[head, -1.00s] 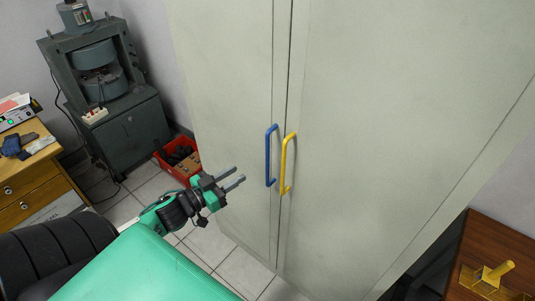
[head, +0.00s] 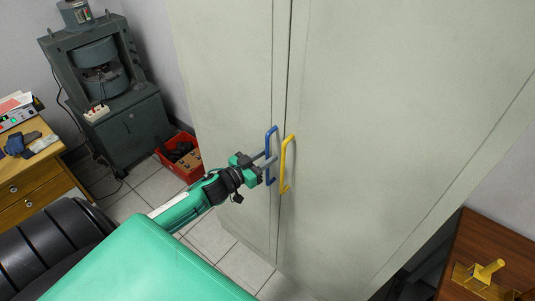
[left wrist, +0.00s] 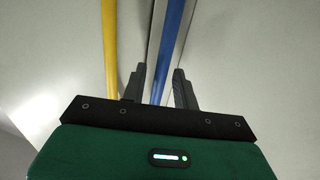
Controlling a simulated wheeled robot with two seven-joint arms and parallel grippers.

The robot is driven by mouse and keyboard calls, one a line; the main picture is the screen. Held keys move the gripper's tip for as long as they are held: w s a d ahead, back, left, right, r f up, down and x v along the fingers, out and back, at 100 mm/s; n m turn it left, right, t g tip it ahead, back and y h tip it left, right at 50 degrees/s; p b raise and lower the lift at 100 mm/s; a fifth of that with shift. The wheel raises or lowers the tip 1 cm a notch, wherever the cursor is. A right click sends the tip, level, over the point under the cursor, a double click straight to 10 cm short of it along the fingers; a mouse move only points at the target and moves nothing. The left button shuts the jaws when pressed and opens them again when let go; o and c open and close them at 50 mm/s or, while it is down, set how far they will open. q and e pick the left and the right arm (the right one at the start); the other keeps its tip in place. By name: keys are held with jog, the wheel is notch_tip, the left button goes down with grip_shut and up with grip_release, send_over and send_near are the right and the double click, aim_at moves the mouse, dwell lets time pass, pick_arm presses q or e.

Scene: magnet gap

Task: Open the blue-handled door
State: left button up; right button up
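The tall pale cabinet has two doors that meet at a vertical seam. The left door (head: 225,75) carries the blue handle (head: 268,140). The right door (head: 400,110) carries the yellow handle (head: 286,165). Both doors look shut. My left gripper (head: 271,160) is at the blue handle, its fingers pointing at the door. In the left wrist view the fingers (left wrist: 160,88) are apart, with the blue handle (left wrist: 172,45) running between them and no clear contact. The yellow handle (left wrist: 109,50) is outside the fingers there. My right gripper is not in view.
A red crate (head: 165,158) stands on the floor left of the cabinet, near a grey press (head: 97,75). A wooden drawer desk (head: 42,180) is at the left. A brown table (head: 485,240) with a yellow object (head: 488,270) is at the right.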

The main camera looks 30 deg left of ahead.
pick_arm(q)
jog(key=shift+w+d, duration=0.15)
jog(key=shift+w, duration=0.3)
grip_shut()
jog(key=shift+s, duration=0.1)
